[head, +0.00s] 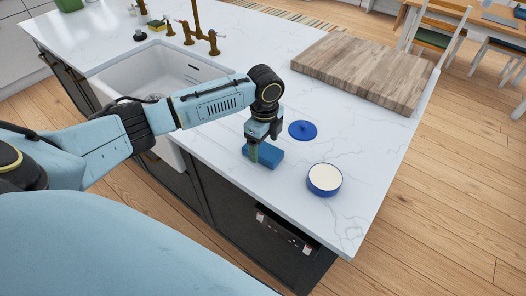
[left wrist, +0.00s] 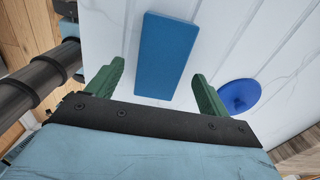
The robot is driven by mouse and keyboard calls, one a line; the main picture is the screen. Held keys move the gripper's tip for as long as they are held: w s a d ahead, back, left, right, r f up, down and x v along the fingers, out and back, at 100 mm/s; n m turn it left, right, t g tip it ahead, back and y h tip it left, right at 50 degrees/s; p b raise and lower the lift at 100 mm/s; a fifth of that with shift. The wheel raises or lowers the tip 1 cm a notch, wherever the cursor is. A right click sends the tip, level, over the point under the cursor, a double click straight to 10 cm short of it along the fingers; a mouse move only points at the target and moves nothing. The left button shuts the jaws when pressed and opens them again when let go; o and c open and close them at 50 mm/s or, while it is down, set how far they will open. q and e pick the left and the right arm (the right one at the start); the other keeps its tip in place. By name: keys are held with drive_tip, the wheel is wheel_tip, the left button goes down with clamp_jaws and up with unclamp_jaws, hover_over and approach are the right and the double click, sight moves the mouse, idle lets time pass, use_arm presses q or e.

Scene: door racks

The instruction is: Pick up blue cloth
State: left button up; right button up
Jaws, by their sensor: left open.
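The blue cloth (head: 268,155) is a flat blue rectangular block on the white marble counter, near the counter's front edge. In the left wrist view the blue cloth (left wrist: 166,56) lies ahead of and between the two green fingers, with gaps on both sides. My left gripper (head: 254,152) points down over the cloth's left part in the head view. It is open and empty, as its fingers (left wrist: 157,85) stand wide apart. In the head view the gripper hides a little of the cloth. My right gripper is not in view.
A round blue lid (head: 302,130) lies just behind the cloth, and a blue pot with a white top (head: 324,179) stands to its right. A wooden board (head: 362,70) lies at the back right. A white sink (head: 150,75) with brass taps is at the left.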

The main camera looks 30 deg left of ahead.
sight(265, 150)
use_arm(q)
wheel_tip(265, 150, down, 2)
drive_tip(key=shift+f, duration=0.2)
drive_tip(key=c, duration=1.1)
wheel_tip(265, 150, up, 10)
drive_tip(key=shift+r, duration=0.1)
drive_tip(key=o, duration=0.4)
drive_tip(key=shift+c, duration=1.3)
drive_tip(key=shift+d, duration=0.1)
